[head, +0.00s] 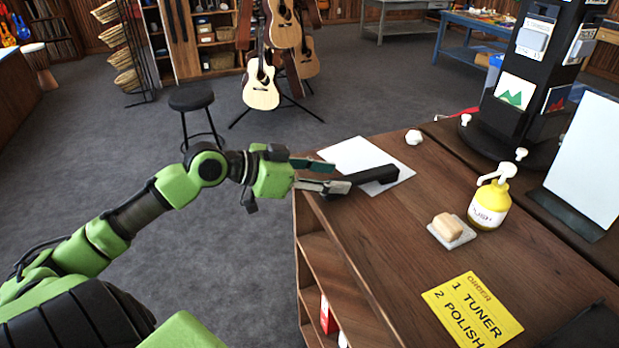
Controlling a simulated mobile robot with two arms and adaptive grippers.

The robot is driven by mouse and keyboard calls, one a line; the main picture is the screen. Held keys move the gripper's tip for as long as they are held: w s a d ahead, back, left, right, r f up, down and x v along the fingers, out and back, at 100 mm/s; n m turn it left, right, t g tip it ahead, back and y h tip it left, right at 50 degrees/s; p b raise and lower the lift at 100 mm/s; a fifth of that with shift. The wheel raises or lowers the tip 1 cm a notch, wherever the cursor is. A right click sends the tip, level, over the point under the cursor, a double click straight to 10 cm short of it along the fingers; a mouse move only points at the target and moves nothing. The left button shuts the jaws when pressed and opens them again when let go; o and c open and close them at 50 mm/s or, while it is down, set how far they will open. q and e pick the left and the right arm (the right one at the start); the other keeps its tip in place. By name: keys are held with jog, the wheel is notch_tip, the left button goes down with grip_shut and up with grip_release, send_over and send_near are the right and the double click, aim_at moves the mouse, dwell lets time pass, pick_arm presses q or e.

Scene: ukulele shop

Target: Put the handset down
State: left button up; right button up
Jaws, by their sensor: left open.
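A black handset (368,177) lies across a white sheet or pad (362,154) near the counter's far left corner. Its near left end sits by my left gripper (333,176). My left gripper reaches in from the left over the counter edge, its fingers apart and its tips close to that end of the handset. I cannot tell whether a fingertip touches the handset. My right gripper is not in the view.
The wooden counter (400,240) also holds a soap bar (447,226) on a small dish, a yellow pump bottle (489,203), a yellow order card (472,312) and a black display stand (520,85). A stool (191,99) and guitars (262,85) stand on the floor beyond.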

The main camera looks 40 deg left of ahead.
pick_arm(q)
jog(key=b+v, duration=0.1)
jog(key=v, duration=0.4)
dwell(0.5)
jog(key=shift+s, duration=0.1)
